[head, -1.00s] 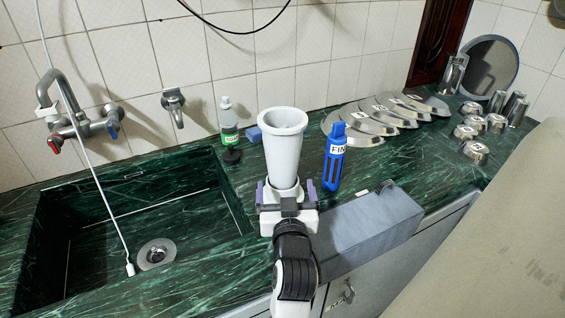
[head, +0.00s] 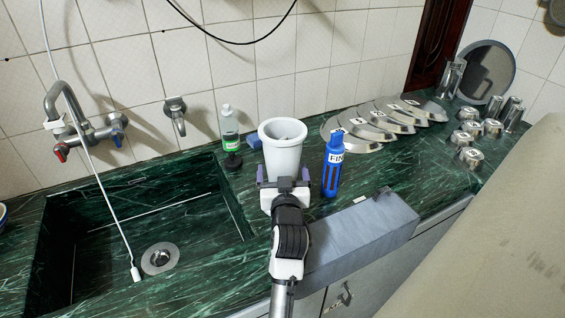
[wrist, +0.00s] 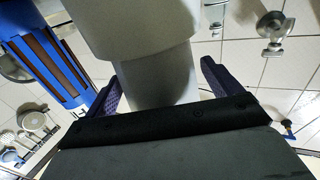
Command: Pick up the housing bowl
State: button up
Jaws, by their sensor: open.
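The housing bowl (head: 282,145) is a pale grey-white, flared cup standing upright on the green counter. My gripper (head: 284,179) is open at its lower part, with one purple finger to its left and one to its right. In the wrist view, the housing bowl (wrist: 158,75) lies between the two dark purple fingers of my gripper (wrist: 160,86). Gaps show between the bowl and both fingers there. The bowl's base is hidden behind my gripper in the head view.
A blue filter cartridge (head: 333,167) stands close to the right of the bowl. A grey box (head: 360,235) sits at the counter's front edge. A green soap bottle (head: 230,135) stands behind left, beside the sink (head: 100,235). Metal lids (head: 385,118) and cups lie right.

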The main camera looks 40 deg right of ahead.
jog(key=c, duration=1.1)
jog(key=shift+c, duration=1.3)
jog(key=shift+r, duration=0.1)
